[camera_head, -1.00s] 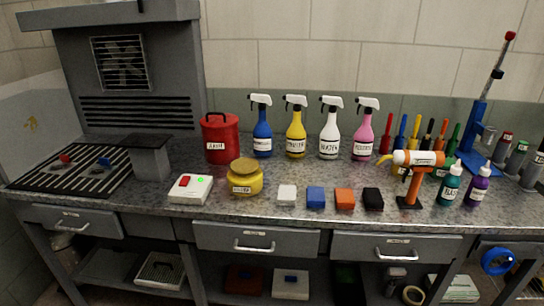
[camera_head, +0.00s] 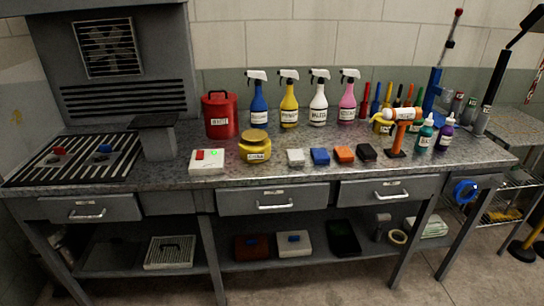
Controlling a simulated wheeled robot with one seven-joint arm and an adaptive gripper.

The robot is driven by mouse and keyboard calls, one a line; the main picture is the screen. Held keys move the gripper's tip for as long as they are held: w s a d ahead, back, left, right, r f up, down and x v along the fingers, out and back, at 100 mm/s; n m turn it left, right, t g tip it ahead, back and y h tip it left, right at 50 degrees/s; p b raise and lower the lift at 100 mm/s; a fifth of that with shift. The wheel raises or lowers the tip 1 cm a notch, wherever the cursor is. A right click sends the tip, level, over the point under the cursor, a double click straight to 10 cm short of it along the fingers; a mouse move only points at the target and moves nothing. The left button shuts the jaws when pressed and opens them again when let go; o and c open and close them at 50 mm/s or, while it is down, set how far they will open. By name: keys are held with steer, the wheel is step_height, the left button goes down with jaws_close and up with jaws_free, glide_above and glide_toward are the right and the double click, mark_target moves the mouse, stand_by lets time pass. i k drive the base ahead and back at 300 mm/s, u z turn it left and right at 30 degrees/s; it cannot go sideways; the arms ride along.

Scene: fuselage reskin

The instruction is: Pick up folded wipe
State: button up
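I cannot tell for sure which thing is the folded wipe. My gripper is not in view.
The speckled bench top (camera_head: 215,180) also holds a yellow jar (camera_head: 255,148), a red canister (camera_head: 219,116), several spray bottles (camera_head: 289,105), a white switch box (camera_head: 207,162) and an orange-handled tool on a stand (camera_head: 399,130). Floor shows before the lower shelf (camera_head: 215,258).

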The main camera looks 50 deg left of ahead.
mark_target(295, 158)
steer(key=u, duration=1.6)
